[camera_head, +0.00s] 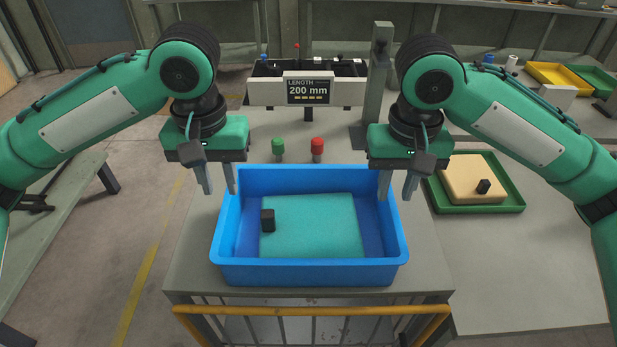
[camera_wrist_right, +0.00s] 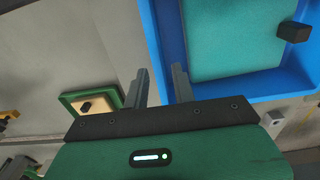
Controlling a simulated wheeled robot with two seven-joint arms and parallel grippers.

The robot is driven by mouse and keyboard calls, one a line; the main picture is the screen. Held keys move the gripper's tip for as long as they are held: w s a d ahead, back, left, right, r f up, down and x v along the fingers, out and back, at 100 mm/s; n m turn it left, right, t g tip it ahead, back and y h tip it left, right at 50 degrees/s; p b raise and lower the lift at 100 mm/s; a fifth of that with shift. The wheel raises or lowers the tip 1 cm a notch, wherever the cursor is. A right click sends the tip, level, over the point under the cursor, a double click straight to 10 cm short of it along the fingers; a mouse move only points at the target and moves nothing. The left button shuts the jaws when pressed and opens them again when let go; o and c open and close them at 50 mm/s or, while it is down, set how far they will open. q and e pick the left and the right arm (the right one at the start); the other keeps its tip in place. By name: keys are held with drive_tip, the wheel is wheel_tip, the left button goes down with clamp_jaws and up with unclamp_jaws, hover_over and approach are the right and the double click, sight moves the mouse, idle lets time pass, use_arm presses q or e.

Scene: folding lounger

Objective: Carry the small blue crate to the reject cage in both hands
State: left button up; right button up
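The small blue crate (camera_head: 310,271) stands upright on a grey table. A teal slab (camera_head: 315,225) and a black block (camera_head: 267,220) are inside it. The crate also shows in the right wrist view (camera_wrist_right: 165,35). My left gripper (camera_head: 219,182) is open at the crate's left wall near the back. My right gripper (camera_head: 396,187) is open at the right wall near the back; in the right wrist view its fingers (camera_wrist_right: 161,76) appear either side of the rim. Contact with the crate cannot be told. A yellow-topped barred frame (camera_head: 310,310) is at the front; whether it is the reject cage is unclear.
Behind the crate stand a green knob (camera_head: 278,150), a red knob (camera_head: 317,149) and a length gauge reading 200 mm (camera_head: 308,90). A grey post (camera_head: 377,80) rises beside it. A green tray (camera_head: 515,208) with a beige block lies on the right. Floor is open on the left.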

drive_tip(key=shift+r, duration=1.65)
